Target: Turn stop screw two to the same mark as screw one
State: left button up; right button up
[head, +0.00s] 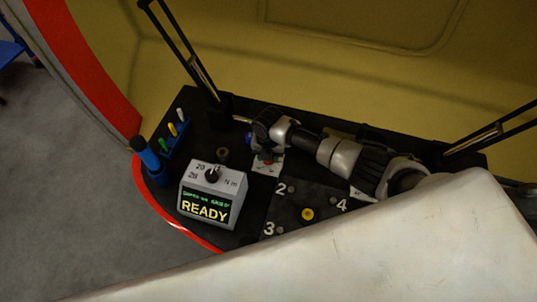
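Small grey screw heads sit on the dark panel beside painted numbers: screw two (292,189) by the "2", one by the "3" (281,229) and one by the "4" (332,199). No "1" is readable; screw one is not clearly visible, and my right arm covers part of the panel. My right arm reaches in from the right. Its gripper (266,150) is over a small pale plate with a red mark (268,164), above and left of the "2". The fingers are too small and dark to judge. The marks on the screws cannot be read. My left gripper is not in view.
A grey torque box (208,195) reading "READY" stands left on the black bench (245,220). Behind it are a blue holder with coloured handles (173,130) and a blue-black cylinder (148,158). A yellow knob (307,214) sits mid-panel. A large white surface (380,255) hides the front right.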

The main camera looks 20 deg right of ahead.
dwell(0.4)
jog(key=o, duration=0.9)
jog(key=shift+o, duration=0.2)
notch_tip(320, 180, up, 11)
jog(key=shift+s+f, duration=0.1)
jog(key=shift+f, duration=0.1)
